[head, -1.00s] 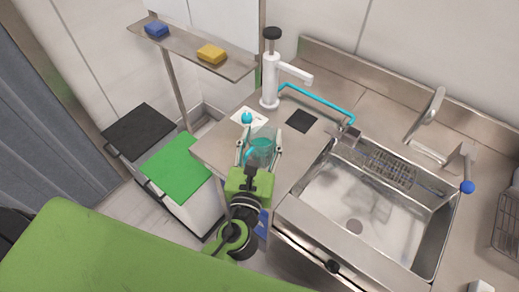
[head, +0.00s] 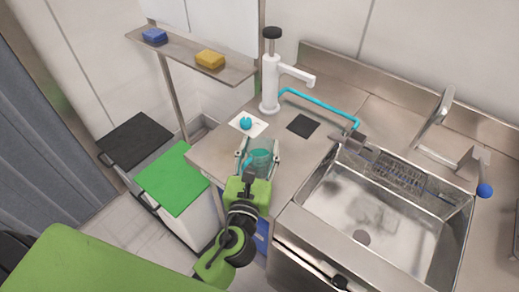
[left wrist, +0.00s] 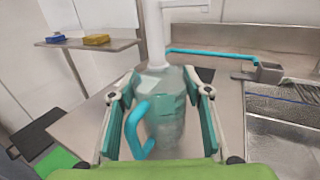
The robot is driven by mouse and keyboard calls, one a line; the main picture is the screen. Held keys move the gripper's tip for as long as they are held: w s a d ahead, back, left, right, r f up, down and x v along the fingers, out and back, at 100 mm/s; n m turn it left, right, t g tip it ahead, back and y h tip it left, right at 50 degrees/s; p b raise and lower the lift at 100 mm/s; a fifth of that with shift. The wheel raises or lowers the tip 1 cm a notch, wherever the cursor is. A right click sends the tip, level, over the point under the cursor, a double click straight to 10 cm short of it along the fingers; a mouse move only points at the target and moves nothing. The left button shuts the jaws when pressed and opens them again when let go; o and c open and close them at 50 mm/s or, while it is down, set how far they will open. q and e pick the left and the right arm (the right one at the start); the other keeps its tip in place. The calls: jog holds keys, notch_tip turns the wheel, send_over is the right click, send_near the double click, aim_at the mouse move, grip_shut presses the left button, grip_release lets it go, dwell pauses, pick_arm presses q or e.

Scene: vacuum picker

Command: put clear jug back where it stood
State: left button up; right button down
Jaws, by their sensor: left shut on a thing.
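The clear jug (head: 260,161), faintly teal with a teal handle, is between the fingers of my left gripper (head: 257,158), over the counter left of the sink. My left gripper is shut on it. In the left wrist view the jug (left wrist: 168,110) stands about upright between both fingers, its handle towards the camera. I cannot tell if its base touches the counter. A black square (head: 303,125) lies to the right. My right gripper is not in view.
A white pump dispenser (head: 270,80) stands behind the squares. A teal hose (head: 318,103) runs along the back to the right. The sink (head: 375,215) is at right. A shelf (head: 190,55) holds blue and yellow sponges. Bins with black and green lids stand at left.

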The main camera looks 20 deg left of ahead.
pick_arm(q)
jog(key=shift+f, duration=0.1)
jog(key=o, duration=1.4)
jog(key=shift+s, duration=0.25)
jog(key=shift+s+d+b, duration=0.25)
jog(key=shift+s+b, duration=0.4)
jog(key=shift+s, duration=1.25)
jog(key=shift+s+d+b, duration=0.25)
jog(key=shift+s+b, duration=0.4)
jog(key=shift+s, duration=1.25)
jog(key=shift+s+d+b, duration=0.25)
jog(key=shift+s+b, duration=0.4)
jog(key=shift+s, duration=1.25)
